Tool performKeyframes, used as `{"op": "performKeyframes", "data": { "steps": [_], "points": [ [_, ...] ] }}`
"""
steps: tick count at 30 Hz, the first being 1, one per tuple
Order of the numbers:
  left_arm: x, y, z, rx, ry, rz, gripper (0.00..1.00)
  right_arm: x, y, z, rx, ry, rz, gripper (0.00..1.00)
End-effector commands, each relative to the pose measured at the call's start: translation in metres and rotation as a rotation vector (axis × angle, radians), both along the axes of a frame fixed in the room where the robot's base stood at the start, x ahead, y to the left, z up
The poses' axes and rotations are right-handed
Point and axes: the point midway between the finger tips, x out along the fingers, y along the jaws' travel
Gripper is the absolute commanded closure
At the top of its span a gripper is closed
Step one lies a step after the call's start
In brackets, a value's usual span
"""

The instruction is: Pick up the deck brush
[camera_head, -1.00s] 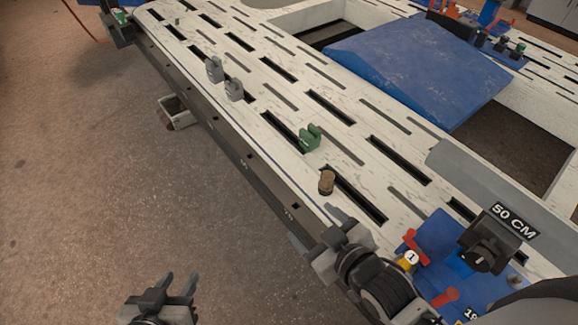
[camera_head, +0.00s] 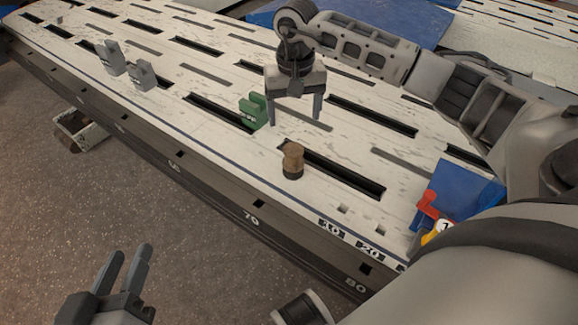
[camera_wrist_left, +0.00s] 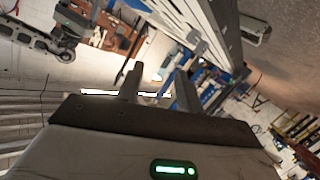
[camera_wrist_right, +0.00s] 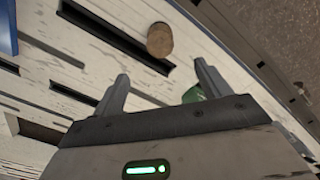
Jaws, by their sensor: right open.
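A short round brown piece with a dark lower band, which looks like the deck brush (camera_head: 292,160), stands upright on the white slotted bench top near its front edge. Its round brown top also shows in the right wrist view (camera_wrist_right: 160,40), beyond the fingertips. My right gripper (camera_head: 295,117) is open and empty, pointing down above the bench, behind the brush and apart from it. Its fingers also show in the right wrist view (camera_wrist_right: 161,82). My left gripper (camera_head: 125,265) is open and empty, low in front of the bench; its spread fingers show in the left wrist view (camera_wrist_left: 156,82).
A green block (camera_head: 253,111) stands left of the right gripper. Two grey brackets (camera_head: 144,76) stand further left. A blue plate with red and yellow parts (camera_head: 452,190) lies at the right. Dark slots (camera_head: 330,172) run along the bench.

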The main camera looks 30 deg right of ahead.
Motion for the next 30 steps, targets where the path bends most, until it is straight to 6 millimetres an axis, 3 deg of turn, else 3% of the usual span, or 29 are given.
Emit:
{"op": "performKeyframes", "data": {
  "steps": [12, 20, 24, 30],
  "points": [
    [0.001, -0.007, 0.005, -0.138, -0.024, -0.011, 0.64, -0.001, 0.001, -0.086, -0.002, 0.006, 0.004, 0.24],
    [0.001, -0.008, 0.008, -0.177, -0.028, -0.017, 0.64, -0.001, 0.001, -0.105, -0.001, 0.003, 0.004, 0.24],
    [0.0, -0.01, 0.003, -0.213, -0.025, -0.021, 0.64, -0.003, 0.003, -0.127, 0.001, 0.005, 0.004, 0.24],
    [0.014, -0.006, 0.031, -0.184, -0.21, -0.02, 0.64, -0.002, 0.003, -0.151, -0.001, 0.001, 0.003, 0.24]
  ]
}}
